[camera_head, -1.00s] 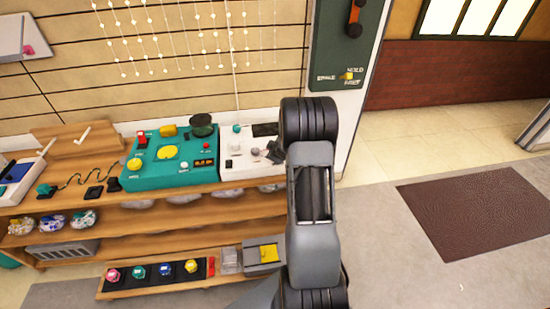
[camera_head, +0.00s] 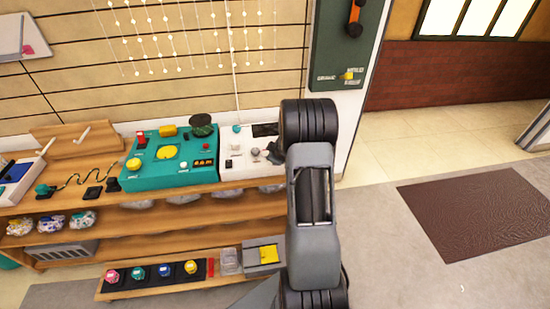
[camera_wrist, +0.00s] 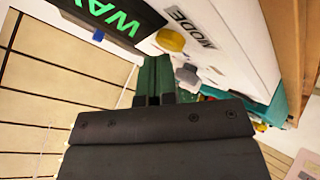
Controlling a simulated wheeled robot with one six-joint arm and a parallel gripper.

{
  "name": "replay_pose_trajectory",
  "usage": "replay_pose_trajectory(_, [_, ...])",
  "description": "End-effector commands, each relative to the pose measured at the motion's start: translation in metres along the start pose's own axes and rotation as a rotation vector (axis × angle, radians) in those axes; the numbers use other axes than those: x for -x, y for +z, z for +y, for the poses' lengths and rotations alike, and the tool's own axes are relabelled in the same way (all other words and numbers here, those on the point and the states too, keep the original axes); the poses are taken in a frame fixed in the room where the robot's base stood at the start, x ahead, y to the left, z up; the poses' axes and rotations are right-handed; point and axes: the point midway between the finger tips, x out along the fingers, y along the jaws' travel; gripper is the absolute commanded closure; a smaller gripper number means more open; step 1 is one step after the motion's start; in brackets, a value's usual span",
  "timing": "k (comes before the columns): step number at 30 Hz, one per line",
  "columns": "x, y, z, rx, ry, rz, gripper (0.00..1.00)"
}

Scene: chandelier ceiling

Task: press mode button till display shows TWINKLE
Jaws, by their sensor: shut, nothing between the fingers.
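The white control box (camera_head: 232,168) stands on the shelf top, below the hanging string lights (camera_head: 190,40). Its dark display (camera_head: 265,130) is unreadable in the head view. In the wrist view the display (camera_wrist: 100,15) shows green letters starting "WAV"; the rest is cut off by the frame. A round yellowish button (camera_wrist: 170,39) sits beside the MODE label (camera_wrist: 190,27), with a grey knob (camera_wrist: 187,74) near it. My gripper (camera_wrist: 155,68) is shut and empty, its tips just short of the yellowish button in the picture; contact cannot be told. My arm hides part of the box's right side in the head view.
A teal box (camera_head: 150,180) with buttons and a dark knob stands left of the white box. A green wall panel (camera_head: 345,50) with a switch is at the upper right. Lower shelves hold wrapped items and a tray (camera_head: 120,288) of coloured buttons. Open floor lies right.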

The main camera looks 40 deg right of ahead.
Motion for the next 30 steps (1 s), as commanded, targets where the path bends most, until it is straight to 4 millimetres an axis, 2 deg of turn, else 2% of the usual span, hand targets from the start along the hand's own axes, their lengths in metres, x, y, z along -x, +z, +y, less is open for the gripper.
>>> replay_pose_trajectory(16, [-0.001, 0.001, -0.001, 0.0, -0.001, -0.001, 1.0])
replay_pose_trajectory(30, [0.012, -0.008, 0.008, 0.0, -0.001, -0.001, 1.0])
